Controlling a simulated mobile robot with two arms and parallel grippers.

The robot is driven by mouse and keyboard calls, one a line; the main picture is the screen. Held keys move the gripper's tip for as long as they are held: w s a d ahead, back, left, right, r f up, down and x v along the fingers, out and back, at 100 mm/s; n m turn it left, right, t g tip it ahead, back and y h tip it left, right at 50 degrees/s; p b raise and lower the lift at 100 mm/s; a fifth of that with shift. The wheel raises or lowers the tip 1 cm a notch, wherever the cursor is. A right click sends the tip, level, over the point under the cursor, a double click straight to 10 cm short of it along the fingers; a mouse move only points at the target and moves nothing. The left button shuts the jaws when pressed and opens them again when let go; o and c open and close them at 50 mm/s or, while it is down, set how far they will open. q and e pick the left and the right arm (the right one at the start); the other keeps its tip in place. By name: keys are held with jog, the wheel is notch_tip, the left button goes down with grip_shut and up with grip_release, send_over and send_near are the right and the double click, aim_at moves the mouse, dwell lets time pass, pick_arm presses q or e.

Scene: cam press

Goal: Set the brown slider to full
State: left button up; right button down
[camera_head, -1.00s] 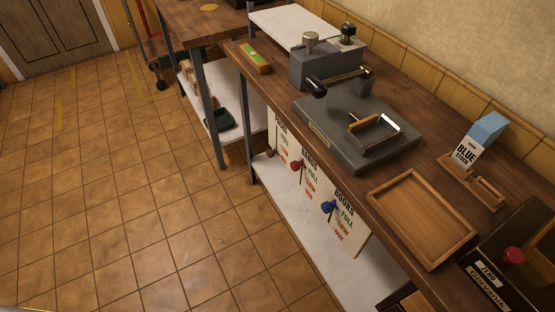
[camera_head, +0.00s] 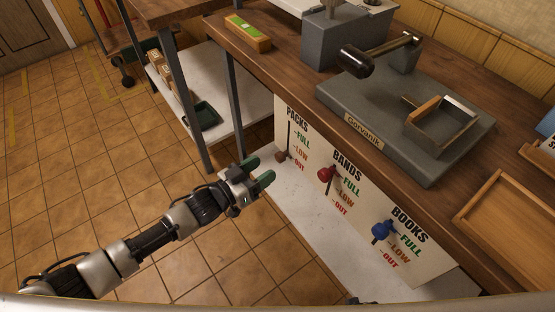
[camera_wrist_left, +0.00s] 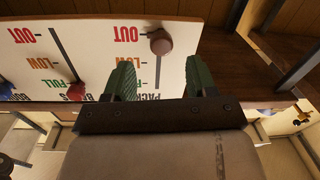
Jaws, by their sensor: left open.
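The brown slider (camera_head: 281,156) is a round knob on the white PACKS panel (camera_head: 296,125). It sits at the low end of its slot, by OUT. In the left wrist view, where the panel appears upside down, the brown knob (camera_wrist_left: 160,42) is beside the word OUT, above and beyond my fingers. My left gripper (camera_head: 258,172) is open and empty, in front of and left of the panel, apart from the knob. Its green fingers (camera_wrist_left: 161,80) point toward the panel in the wrist view. My right gripper is not in view.
To the right are the BANDS panel with a red knob (camera_head: 326,173) and the BOOKS panel with a blue knob (camera_head: 381,231). The panels hang below the wooden bench, above a white shelf (camera_head: 300,212). A table leg (camera_head: 236,110) stands left of them. The tiled floor is open.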

aim_at(277, 159)
pick_arm(q)
jog(key=x, duration=0.5)
jog(key=shift+w+d+b, duration=0.25)
jog(key=shift+b, duration=0.05)
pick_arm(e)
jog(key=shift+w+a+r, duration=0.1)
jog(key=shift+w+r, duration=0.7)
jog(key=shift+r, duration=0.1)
pick_arm(q)
grip_shut()
